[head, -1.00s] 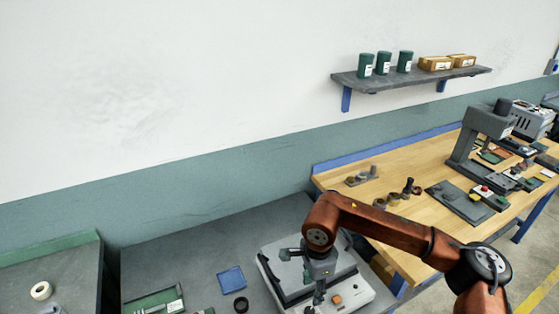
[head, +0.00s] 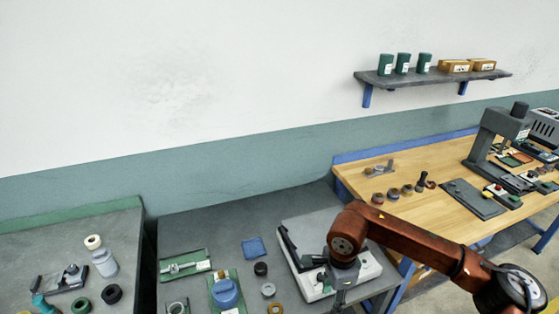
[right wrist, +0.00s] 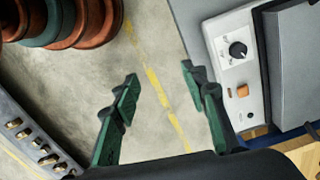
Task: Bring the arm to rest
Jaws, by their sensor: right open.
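My right arm comes in from the right in the head view, bent down at the front of the grey bench. Its right gripper (head: 341,298) hangs near the front right of a white machine with a dark lid (head: 290,225) and partly hides it. In the right wrist view my right gripper (right wrist: 158,78) has two green fingers spread apart with nothing between them, above the grey floor. The machine's control panel (right wrist: 228,88), with a black knob and an orange button, is right of the fingers. My left gripper is not in view.
A blue bottle (head: 226,292), a blue cloth (head: 253,249) and several rings lie on the grey bench. A wooden bench (head: 430,205) with small parts and a press (head: 487,150) is at the right. A wall shelf (head: 430,77) is above. Open floor shows at the lower right.

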